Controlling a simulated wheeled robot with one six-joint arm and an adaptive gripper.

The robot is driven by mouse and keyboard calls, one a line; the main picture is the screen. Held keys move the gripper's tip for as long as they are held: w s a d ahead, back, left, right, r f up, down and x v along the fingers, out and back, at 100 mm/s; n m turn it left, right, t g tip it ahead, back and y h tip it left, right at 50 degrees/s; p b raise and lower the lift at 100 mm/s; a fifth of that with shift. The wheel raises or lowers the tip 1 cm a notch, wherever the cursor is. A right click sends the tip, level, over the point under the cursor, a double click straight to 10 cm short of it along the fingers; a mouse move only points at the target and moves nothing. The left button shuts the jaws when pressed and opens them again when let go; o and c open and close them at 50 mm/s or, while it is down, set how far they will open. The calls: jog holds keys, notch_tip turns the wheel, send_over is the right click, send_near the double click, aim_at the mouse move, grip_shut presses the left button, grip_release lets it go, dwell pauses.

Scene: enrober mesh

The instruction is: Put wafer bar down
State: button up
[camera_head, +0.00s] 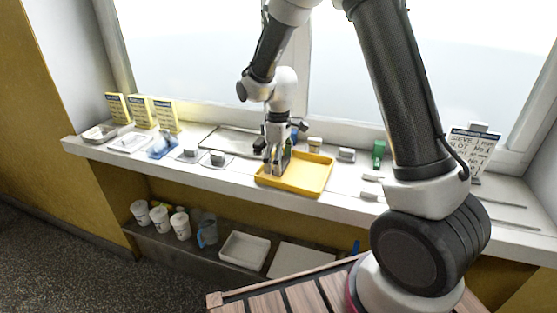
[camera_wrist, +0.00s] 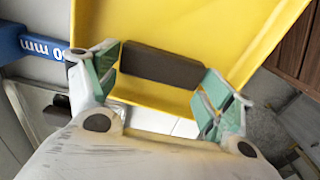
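The wafer bar (camera_wrist: 162,66) is a dark brown block. In the wrist view it spans the gap between the green-padded fingertips of my gripper (camera_wrist: 160,78), which is shut on it end to end. The yellow tray (camera_wrist: 262,22) lies behind and below the bar in that view. In the head view my gripper (camera_head: 277,166) points down at the left end of the yellow tray (camera_head: 310,188) on the white sill. The gap between the bar and the tray floor cannot be judged.
A blue piece marked in mm (camera_wrist: 38,46) is close to the left finger in the wrist view. A flat grey tray (camera_head: 228,139) lies left of the yellow tray, and a green block (camera_head: 378,153) stands to its right. Yellow cards (camera_head: 141,111) stand far left.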

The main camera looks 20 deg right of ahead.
jog(key=shift+o, duration=0.6)
jog(key=shift+r, duration=0.1)
jog(key=shift+r, duration=0.35)
notch_tip(320, 180, up, 11)
jog(key=s+d+r+m+t, duration=0.2)
jog(key=s+d+r+m, duration=0.2)
jog(key=s+d+r, duration=0.5)
jog(key=s+d+r+m+t, duration=0.1)
jog(key=s+d+m, duration=0.2)
jog(key=s, duration=0.5)
jog(key=s+d+m+t, duration=0.1)
jog(key=s+d+m, duration=0.2)
jog(key=s, duration=0.6)
jog(key=shift+s+r+m, duration=0.25)
jog(key=shift+r+m, duration=0.1)
jog(key=shift+m, duration=0.05)
